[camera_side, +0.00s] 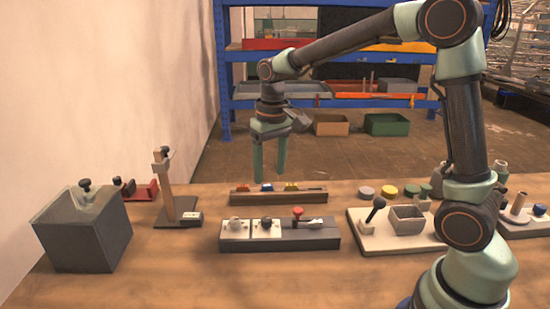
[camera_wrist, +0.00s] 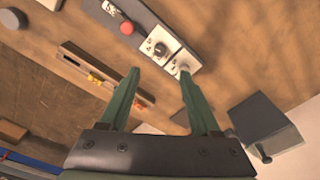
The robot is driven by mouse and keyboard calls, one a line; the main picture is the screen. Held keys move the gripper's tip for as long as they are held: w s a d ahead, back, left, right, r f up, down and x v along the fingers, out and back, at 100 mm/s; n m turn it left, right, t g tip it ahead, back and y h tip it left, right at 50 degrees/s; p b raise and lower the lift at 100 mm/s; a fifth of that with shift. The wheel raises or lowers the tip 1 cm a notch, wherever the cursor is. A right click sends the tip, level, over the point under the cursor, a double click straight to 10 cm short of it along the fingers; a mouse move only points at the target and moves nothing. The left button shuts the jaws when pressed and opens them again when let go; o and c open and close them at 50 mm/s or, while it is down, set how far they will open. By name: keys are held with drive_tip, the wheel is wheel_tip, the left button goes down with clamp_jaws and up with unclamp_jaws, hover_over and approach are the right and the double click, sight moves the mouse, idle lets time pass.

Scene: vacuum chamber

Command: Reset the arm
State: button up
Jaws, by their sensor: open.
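My gripper (camera_side: 270,177) is open and empty. It points down and hangs above the back of the wooden table (camera_side: 180,275), over the long wooden rack with coloured pieces (camera_side: 278,197). In the wrist view its two green fingers (camera_wrist: 160,82) are spread apart with nothing between them. The dark control box (camera_side: 280,234) with white plates, a black knob and a red knob (camera_side: 298,212) stands in front of the rack. The red knob also shows in the wrist view (camera_wrist: 127,27).
A dark grey box with a knob on its lid (camera_side: 90,235) stands at the left, near a wooden post on a base (camera_side: 165,185). A light board (camera_side: 370,238) with a black lever and square cup lies at the right. Blue shelving (camera_side: 228,90) stands behind.

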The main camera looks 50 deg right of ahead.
drive_tip(key=s+r+n+t, duration=0.2)
drive_tip(key=s+r+t, duration=0.3)
drive_tip(key=s, duration=0.8)
drive_tip(key=shift+s+a, duration=0.15)
drive_tip(key=shift+s, duration=0.1)
